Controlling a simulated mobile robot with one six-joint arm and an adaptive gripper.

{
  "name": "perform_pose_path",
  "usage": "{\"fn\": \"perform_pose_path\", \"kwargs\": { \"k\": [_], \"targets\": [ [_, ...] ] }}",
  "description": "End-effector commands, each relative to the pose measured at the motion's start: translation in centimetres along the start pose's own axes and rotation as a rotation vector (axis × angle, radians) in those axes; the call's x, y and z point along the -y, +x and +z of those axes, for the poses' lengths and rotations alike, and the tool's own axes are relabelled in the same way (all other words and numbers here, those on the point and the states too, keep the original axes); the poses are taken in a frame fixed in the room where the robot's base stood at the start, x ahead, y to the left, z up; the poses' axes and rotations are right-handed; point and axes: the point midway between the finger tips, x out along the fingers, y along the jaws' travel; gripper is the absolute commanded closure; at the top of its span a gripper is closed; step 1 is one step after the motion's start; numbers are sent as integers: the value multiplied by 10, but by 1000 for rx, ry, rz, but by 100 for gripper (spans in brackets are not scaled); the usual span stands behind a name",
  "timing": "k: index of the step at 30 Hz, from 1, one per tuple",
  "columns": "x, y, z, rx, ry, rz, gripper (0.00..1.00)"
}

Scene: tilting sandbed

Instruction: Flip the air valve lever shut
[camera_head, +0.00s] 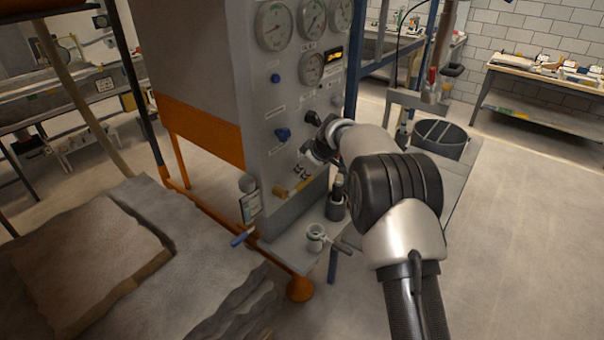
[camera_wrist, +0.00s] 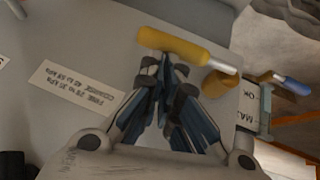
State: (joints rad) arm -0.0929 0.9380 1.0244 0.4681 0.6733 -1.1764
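The yellow lever handle (camera_wrist: 172,45), which I take to be the air valve lever, lies across the upper middle of the wrist view. Its silver stem (camera_wrist: 228,68) runs right beside a round brass-coloured fitting (camera_wrist: 220,83). In the head view, the yellow part (camera_head: 280,192) shows low on the grey panel. My gripper (camera_wrist: 166,66) has its fingertips together, with nothing visible between them, just below the handle in the wrist view. Whether they touch it I cannot tell. In the head view, my gripper (camera_head: 309,158) is near the panel, partly hidden by my arm.
The grey panel (camera_head: 285,105) carries gauges (camera_head: 274,25) and blue knobs (camera_head: 283,134). A blue-handled part (camera_head: 243,238) hangs at its lower left edge; it also shows in the wrist view (camera_wrist: 296,85). A black cup (camera_head: 336,207) and a ring-shaped fitting (camera_head: 317,237) stand on the ledge below.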

Motion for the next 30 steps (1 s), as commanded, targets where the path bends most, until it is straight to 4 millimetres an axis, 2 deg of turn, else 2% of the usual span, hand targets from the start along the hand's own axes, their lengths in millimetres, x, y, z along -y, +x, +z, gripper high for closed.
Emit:
{"fn": "perform_pose_path", "kwargs": {
  "k": [23,26,30],
  "targets": [
    [0,4,2,-1,-1,3,100],
    [1,1,-1,-2,-1,4,100],
    [3,-14,-14,-3,-1,5,100]
  ]
}}
